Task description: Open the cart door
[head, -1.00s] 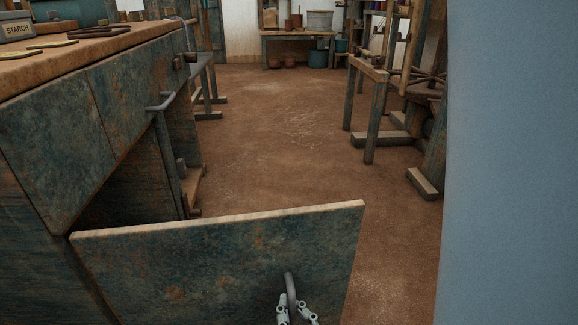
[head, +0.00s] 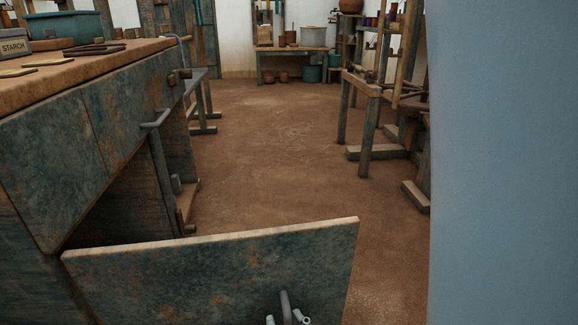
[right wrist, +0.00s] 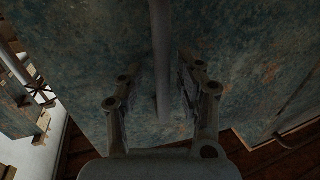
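The cart (head: 75,130) stands at the left in the head view, a worn blue-green wooden body with a brown top. Its door (head: 210,275) stands swung out from the cart, showing a dark opening behind it. A grey bar handle (head: 285,302) is on the door face near the bottom edge of the view. My right gripper (head: 288,321) is at this handle, mostly cut off by the frame. In the right wrist view its fingers (right wrist: 160,85) stand apart on either side of the handle bar (right wrist: 160,50), with gaps visible. My left gripper is not in view.
A second grey handle (head: 158,118) juts from the cart's upper panel. A starch box (head: 14,46) and a blue bin (head: 65,26) are on the cart top. The brown floor (head: 270,150) beyond the door is clear. A wooden loom frame (head: 365,110) stands at the right.

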